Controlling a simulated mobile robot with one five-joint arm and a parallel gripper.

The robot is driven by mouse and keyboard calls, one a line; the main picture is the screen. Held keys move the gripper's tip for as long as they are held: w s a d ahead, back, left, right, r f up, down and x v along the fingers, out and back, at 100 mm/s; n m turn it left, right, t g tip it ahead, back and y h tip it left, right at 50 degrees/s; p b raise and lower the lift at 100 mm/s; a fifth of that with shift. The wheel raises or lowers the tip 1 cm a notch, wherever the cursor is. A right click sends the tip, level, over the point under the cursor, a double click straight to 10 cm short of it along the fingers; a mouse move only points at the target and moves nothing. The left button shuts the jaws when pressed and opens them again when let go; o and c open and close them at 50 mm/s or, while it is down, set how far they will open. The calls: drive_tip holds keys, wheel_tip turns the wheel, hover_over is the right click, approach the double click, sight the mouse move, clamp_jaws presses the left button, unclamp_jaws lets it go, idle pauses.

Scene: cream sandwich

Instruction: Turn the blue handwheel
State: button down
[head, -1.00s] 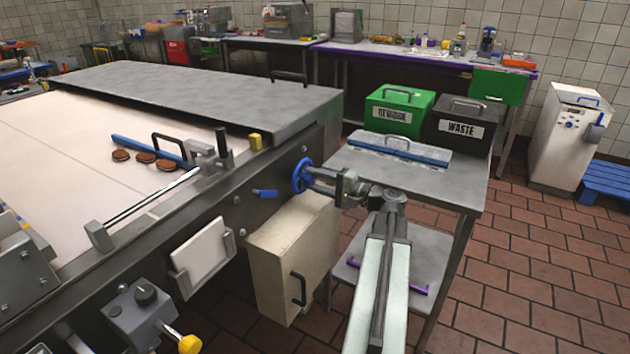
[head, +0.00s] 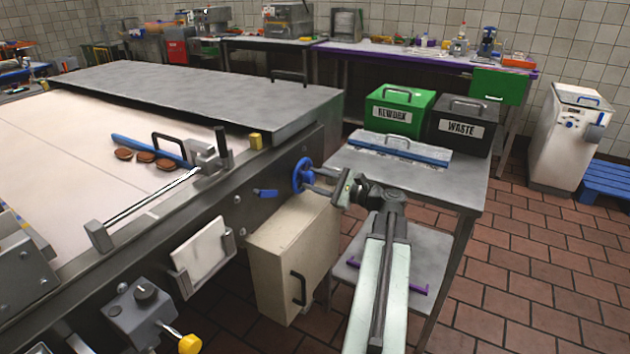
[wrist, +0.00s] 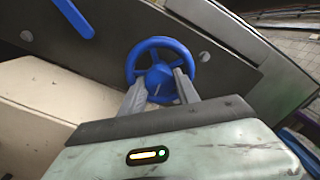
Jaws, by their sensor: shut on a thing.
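The blue handwheel (head: 302,174) is mounted on the dark side panel of the conveyor machine. In the wrist view the handwheel (wrist: 160,66) faces me, with its round rim, spokes and hub showing. My gripper (head: 312,180) reaches it from the right. In the wrist view my gripper's two fingers (wrist: 158,88) lie on either side of the blue hub and are shut on it. The lower part of the rim is partly hidden behind the fingers.
A blue lever (head: 265,193) sits left of the handwheel. A cream box (head: 290,255) hangs below it. A steel table (head: 450,183) with green and black bins stands to the right.

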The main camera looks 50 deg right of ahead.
drive_tip(key=shift+m, duration=0.5)
drive_tip(key=shift+f, duration=0.1)
drive_tip(key=c, duration=0.9)
unclamp_jaws()
drive_tip(key=v, duration=0.7)
drive_tip(key=shift+s, duration=0.4)
drive_tip(key=shift+d, duration=0.1)
